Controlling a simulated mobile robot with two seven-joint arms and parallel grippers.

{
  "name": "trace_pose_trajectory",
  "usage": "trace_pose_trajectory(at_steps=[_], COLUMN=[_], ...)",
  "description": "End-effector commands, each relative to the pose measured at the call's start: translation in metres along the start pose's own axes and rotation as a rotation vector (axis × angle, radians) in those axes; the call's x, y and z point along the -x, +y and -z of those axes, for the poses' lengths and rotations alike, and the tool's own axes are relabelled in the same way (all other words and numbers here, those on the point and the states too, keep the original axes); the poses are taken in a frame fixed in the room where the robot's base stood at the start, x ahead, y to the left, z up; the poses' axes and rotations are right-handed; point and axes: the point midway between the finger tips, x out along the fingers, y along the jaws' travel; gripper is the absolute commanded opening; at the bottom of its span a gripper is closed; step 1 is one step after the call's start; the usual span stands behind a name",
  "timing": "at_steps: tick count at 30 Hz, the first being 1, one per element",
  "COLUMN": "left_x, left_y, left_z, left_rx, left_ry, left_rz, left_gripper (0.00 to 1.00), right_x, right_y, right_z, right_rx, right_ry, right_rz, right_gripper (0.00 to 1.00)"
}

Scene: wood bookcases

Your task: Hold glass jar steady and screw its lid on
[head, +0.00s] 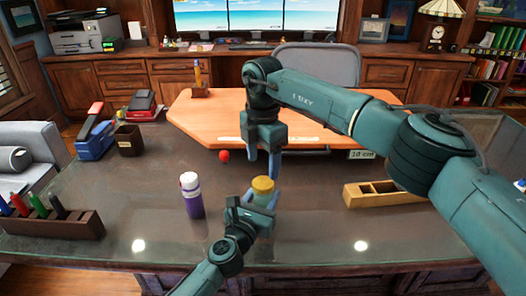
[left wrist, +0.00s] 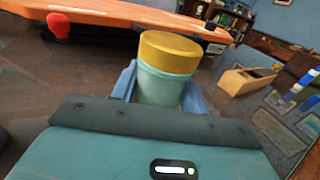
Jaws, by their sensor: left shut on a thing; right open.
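The glass jar (head: 262,199) is pale blue-green and stands upright on the dark glossy desk. It also shows in the left wrist view (left wrist: 160,88). The yellow lid (head: 263,184) sits on top of the jar, also seen in the left wrist view (left wrist: 170,52); how tightly it is screwed cannot be told. My left gripper (head: 255,204) is shut on the jar body, one finger on each side, below the lid. My right gripper (head: 263,162) is open and points down close above the lid, one finger reaching down beside the jar's right side in the head view.
A purple bottle with a white cap (head: 191,195) stands left of the jar. A wooden block tool (head: 385,193) lies to the right. A small red ball (head: 224,156) is near the orange board (head: 200,120) behind. A pen rack (head: 50,224) stands far left.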

Motion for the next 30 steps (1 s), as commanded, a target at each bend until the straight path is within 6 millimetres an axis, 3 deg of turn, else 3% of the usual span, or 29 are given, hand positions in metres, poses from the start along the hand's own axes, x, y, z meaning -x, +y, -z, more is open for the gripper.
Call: trace_pose_trajectory(at_steps=[21, 30], left_x=[0.000, 0.000], left_y=[0.000, 0.000], left_z=[0.000, 0.000], left_rx=[0.000, 0.000], left_ry=[0.001, 0.001], left_rz=[0.000, 0.000], left_gripper=[0.00, 0.00], right_x=[0.014, 0.018], right_y=[0.000, 0.000], right_z=[0.000, 0.000], right_rx=[1.570, 2.029], right_ry=[0.001, 0.002], right_rz=[0.000, 0.001], right_gripper=[0.65, 0.65])
